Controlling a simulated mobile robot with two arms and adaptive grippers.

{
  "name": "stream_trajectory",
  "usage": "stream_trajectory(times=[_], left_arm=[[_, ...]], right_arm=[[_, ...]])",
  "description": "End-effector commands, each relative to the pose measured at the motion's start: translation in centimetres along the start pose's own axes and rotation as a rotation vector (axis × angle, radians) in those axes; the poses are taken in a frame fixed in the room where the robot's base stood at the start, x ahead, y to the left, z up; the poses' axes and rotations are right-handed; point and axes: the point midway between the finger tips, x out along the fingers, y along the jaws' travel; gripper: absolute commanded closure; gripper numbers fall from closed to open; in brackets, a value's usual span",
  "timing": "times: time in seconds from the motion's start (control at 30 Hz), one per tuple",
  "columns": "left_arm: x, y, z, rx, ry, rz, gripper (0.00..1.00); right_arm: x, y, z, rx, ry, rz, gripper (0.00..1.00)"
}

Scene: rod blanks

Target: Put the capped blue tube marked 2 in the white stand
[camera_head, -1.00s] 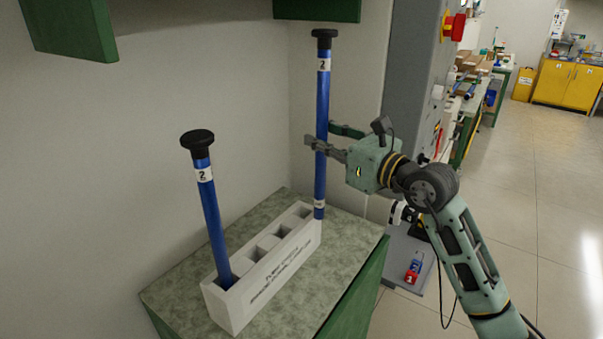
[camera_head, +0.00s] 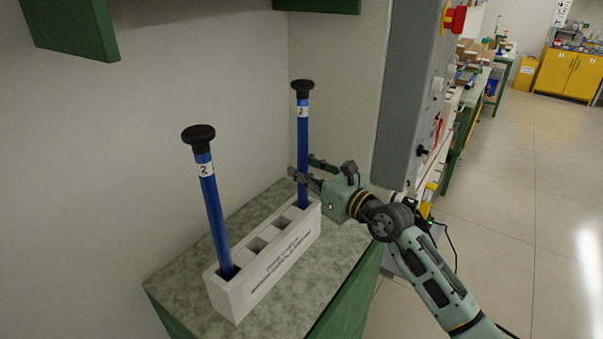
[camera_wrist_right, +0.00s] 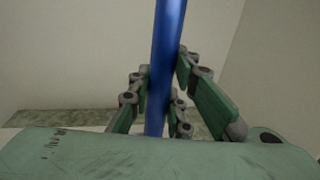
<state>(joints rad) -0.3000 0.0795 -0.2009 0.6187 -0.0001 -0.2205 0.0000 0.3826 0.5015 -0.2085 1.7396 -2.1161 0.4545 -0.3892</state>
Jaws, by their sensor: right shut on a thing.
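A blue tube with a black cap and a white label marked 2 (camera_head: 303,130) stands upright at the far end of the white stand (camera_head: 262,277). Its lower end is in the far hole, as far as I can see. My right gripper (camera_head: 300,177) is shut on this tube low down, just above the stand; the right wrist view shows the blue shaft (camera_wrist_right: 166,60) between the fingers. A second capped blue tube marked 2 (camera_head: 213,215) stands slightly tilted in the stand's near hole. My left gripper is not in view.
The stand is on a speckled green-grey bench top (camera_head: 185,285) against the walls. Middle holes of the stand are empty. A grey cabinet (camera_head: 412,90) stands right of the bench, close to my right arm. Green shelf parts hang above.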

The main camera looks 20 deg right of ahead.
Motion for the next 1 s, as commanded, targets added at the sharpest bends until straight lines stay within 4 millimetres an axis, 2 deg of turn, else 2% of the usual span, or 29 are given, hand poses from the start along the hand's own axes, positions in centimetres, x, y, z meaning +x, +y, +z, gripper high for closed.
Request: stream_trajectory(times=[0.4,0.43,0.63,1.0], left_arm=[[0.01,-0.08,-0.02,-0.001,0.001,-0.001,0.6],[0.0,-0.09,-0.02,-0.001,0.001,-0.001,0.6],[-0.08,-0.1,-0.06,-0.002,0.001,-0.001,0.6],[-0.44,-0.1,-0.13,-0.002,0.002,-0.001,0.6]], right_arm=[[0.3,0.07,-0.64,0.0,-0.001,0.0,1.0],[0.3,0.07,-0.66,0.0,-0.001,0.001,0.81],[0.3,0.08,-0.58,0.0,0.0,0.001,0.64],[0.3,0.08,-0.02,0.0,-0.001,0.001,0.64]])
